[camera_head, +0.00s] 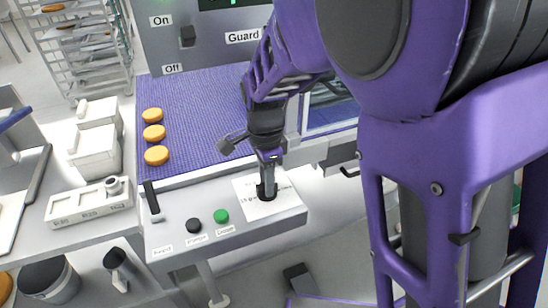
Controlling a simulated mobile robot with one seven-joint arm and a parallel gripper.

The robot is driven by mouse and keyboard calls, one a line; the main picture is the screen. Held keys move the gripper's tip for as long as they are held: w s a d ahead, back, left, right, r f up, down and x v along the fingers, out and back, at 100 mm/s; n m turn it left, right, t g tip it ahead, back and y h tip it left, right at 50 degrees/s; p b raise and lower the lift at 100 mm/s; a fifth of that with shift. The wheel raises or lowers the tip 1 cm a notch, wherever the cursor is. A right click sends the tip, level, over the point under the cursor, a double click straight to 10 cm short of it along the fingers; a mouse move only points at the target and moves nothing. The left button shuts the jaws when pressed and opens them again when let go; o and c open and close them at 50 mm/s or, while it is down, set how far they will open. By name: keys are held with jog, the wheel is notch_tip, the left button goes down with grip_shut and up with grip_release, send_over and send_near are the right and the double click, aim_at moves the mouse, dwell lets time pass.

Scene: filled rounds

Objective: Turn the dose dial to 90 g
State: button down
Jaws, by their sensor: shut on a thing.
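The dose dial (265,195) is a dark knob on a white scale plate (284,202), at the right part of the grey control panel. My gripper (267,184) points down from above and is shut on the dial. The printing on the plate is small and partly covered by my gripper and the dial. I cannot read which gram mark the dial points to.
On the panel, left of the dial, are a green button (221,216), a black button (194,226) and a black-handled lever (152,200). Behind is a purple belt (200,110) with several round orange-brown pieces (156,155). My arm hides much of the right side.

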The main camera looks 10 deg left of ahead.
dwell(0.4)
jog(key=n+p, duration=0.1)
jog(key=n, duration=0.4)
jog(key=shift+n+p, duration=0.3)
jog(key=n, duration=0.5)
jog(key=shift+n+p, duration=0.35)
jog(key=shift+n, duration=0.35)
jog(key=c, duration=0.7)
grip_release()
notch_tip(320, 180, up, 18)
jog(key=shift+f+p, duration=0.25)
jog(key=shift+p, duration=0.8)
